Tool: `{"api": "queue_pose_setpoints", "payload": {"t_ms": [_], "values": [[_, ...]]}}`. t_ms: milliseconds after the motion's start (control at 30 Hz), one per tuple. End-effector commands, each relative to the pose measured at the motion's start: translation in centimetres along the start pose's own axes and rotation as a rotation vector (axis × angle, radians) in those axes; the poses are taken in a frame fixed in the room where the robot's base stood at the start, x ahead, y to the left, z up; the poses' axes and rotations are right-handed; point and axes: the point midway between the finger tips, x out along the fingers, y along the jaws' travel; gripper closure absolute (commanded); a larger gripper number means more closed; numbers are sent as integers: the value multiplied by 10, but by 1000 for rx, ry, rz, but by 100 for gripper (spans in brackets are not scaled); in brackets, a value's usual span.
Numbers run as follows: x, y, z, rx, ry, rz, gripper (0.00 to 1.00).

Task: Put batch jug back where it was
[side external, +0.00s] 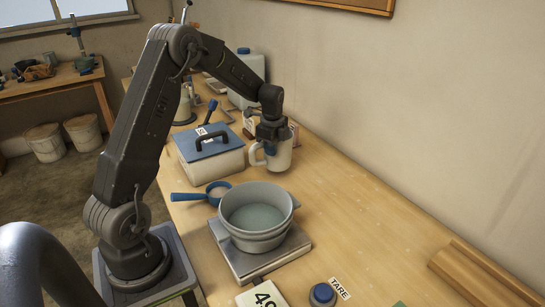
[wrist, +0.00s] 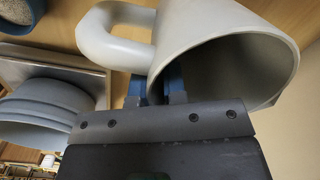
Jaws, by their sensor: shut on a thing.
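The pale grey-white jug (side external: 283,156) with a side handle is upright at the far part of the bench, to the right of the blue-lidded box. My gripper (side external: 270,144) comes down from above and is shut on it. In the wrist view, the jug (wrist: 215,30) fills the upper middle, with its handle to the left and its open mouth towards the camera. The blue fingertips of my gripper (wrist: 156,90) are at the wall near the handle. I cannot tell whether the jug's base touches the bench.
A grey bucket (side external: 257,210) stands on a scale (side external: 275,258) nearer the camera. A blue scoop (side external: 205,194) and a cream box (side external: 209,163) with a blue lid are to the left. A blue button (side external: 322,295) is at the front. The bench right of the bucket is clear.

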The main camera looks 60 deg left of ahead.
Motion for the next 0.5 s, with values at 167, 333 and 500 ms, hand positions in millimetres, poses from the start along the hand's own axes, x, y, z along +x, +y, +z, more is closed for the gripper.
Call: {"api": "queue_pose_setpoints", "payload": {"t_ms": [167,333,500], "values": [[26,2,-1,0,0,4,100],[30,2,-1,0,0,0,100],[31,2,-1,1,0,1,100]]}}
